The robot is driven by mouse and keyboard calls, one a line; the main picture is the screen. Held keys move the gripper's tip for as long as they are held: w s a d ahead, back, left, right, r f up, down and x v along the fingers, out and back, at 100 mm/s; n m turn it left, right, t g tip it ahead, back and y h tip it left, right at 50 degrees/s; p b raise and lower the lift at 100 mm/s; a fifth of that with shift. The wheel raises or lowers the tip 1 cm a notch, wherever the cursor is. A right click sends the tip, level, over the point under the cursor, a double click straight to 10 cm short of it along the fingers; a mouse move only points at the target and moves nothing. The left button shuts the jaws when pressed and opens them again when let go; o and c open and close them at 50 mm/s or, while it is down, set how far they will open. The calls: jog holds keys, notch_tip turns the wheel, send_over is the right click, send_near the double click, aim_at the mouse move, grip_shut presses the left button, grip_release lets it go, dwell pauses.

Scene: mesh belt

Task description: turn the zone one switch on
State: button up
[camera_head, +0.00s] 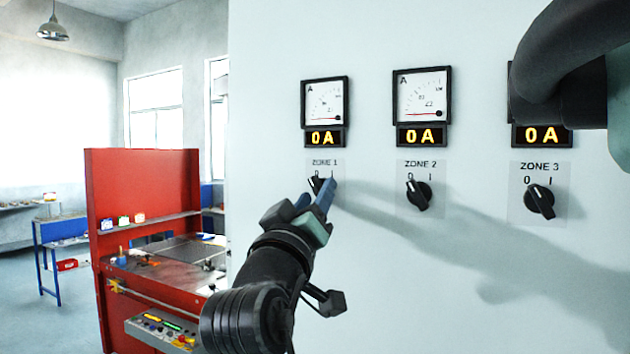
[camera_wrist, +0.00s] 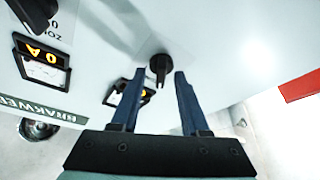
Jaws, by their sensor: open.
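The zone one switch (camera_head: 315,184) is a black rotary knob under the ZONE 1 label on the pale panel. In the head view my gripper (camera_head: 317,197) covers much of it; its visible end appears turned toward the 0 side. In the wrist view the black knob (camera_wrist: 160,66) sits between the tips of my two blue fingers (camera_wrist: 160,78), with a gap on each side. My gripper is open and its fingertips are close to the panel. Whether they reach around the knob is unclear. The zone one display (camera_head: 325,138) reads 0 A.
The zone two switch (camera_head: 418,195) and zone three switch (camera_head: 540,201) are to the right, both pointing to 0. Meters hang above them. The wall around the switch is flat and clear.

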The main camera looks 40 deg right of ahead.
jog(key=shift+w+d, duration=0.15)
jog(key=shift+w, duration=0.05)
grip_shut()
